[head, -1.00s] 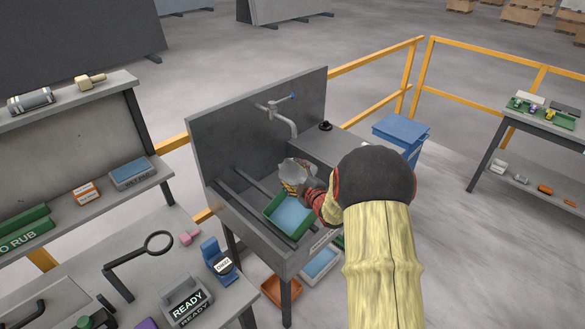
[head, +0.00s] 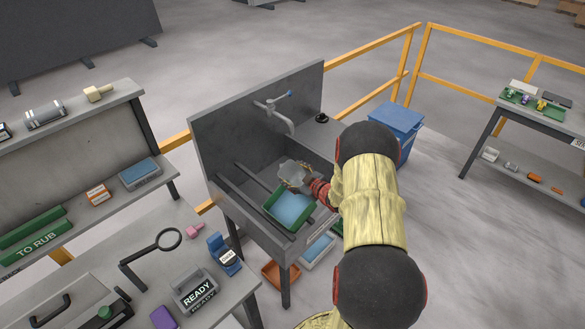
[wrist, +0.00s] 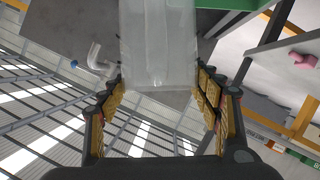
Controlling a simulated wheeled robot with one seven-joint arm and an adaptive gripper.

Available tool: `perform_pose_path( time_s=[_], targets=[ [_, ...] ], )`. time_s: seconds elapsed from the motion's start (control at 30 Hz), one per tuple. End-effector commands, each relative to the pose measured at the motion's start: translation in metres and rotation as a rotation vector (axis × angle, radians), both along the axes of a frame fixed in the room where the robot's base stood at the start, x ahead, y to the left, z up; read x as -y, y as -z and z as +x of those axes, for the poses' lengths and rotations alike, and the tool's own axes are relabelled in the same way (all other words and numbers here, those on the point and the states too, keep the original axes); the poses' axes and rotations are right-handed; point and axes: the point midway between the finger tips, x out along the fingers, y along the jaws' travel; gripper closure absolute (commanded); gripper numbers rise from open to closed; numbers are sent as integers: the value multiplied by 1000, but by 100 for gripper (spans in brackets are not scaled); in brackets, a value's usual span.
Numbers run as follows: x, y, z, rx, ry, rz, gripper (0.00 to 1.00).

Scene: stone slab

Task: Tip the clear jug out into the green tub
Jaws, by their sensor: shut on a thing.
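My gripper (head: 307,183) is shut on the clear jug (head: 292,173), which it holds in the sink, over the far end of the green tub (head: 276,221). In the wrist view the jug (wrist: 158,45) sits between the padded fingers of my gripper (wrist: 158,95). The wrist view is upside down, with the roof at the bottom, and the jug looks tipped over. The tub stands on the sink bars, with a flat light blue surface inside. I see no stream between jug and tub, and cannot tell what the jug holds.
The sink (head: 249,165) has a tall back panel and a tap (head: 280,115) behind the jug. A blue bin (head: 397,120) stands right of it. A bench with a magnifier (head: 155,250) and READY sign (head: 195,291) is at left. Yellow rails (head: 365,57) run behind.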

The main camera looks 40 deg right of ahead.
Motion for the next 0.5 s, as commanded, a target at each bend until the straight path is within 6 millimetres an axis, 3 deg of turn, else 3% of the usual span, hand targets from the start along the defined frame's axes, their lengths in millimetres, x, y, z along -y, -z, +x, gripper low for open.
perform_pose_path(
  time_s=[0.17, 0.5],
  targets=[
    [4, 3, 0, -16, 1, 183, 84],
    [5, -21, 1, -27, 1, 357, 84]
  ],
)
